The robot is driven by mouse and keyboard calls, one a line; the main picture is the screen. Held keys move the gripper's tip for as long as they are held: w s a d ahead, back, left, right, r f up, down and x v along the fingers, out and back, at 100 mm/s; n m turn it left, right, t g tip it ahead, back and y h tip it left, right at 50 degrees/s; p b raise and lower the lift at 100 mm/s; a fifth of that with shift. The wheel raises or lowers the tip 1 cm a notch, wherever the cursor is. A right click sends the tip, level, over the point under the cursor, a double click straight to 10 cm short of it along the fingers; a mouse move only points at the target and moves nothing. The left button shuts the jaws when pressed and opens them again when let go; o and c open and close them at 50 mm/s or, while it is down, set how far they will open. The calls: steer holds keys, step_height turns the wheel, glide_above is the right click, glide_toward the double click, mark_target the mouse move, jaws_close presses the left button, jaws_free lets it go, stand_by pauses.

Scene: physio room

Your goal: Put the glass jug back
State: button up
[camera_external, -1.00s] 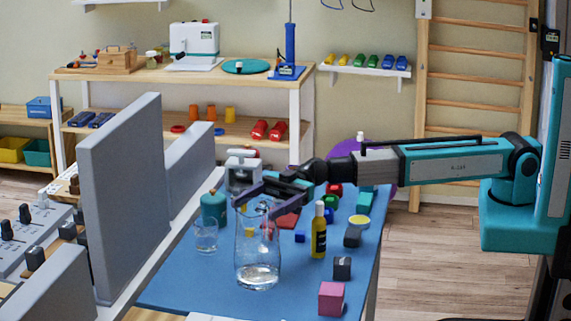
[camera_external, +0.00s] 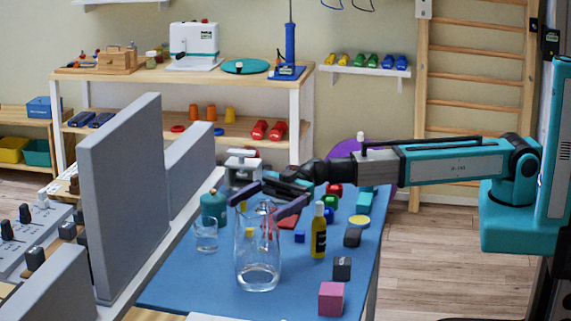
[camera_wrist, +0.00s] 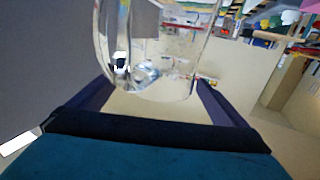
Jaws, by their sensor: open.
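The glass jug (camera_external: 258,262) stands upright on the blue table (camera_external: 190,285), clear, with what looks like a little liquid at its bottom. My gripper (camera_external: 270,203) is open at the height of the jug's upper part, its two dark purple fingers spread to either side of the neck. In the wrist view the jug (camera_wrist: 160,50) fills the upper middle, with its handle toward the left, and the open fingers (camera_wrist: 152,95) flank it. I cannot tell whether a finger touches the glass.
A small drinking glass (camera_external: 206,236) and a teal canister (camera_external: 214,206) stand left of the jug. A yellow bottle (camera_external: 318,232), a pink cube (camera_external: 332,298) and a dark cube (camera_external: 342,268) stand right. Grey panels (camera_external: 128,195) rise at the left.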

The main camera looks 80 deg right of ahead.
steer(key=shift+r, duration=0.15)
steer(key=b+v, duration=0.3)
steer(key=v, duration=0.9)
steer(key=shift+s+a, duration=0.1)
steer(key=shift+a, duration=0.05)
stand_by(0.3)
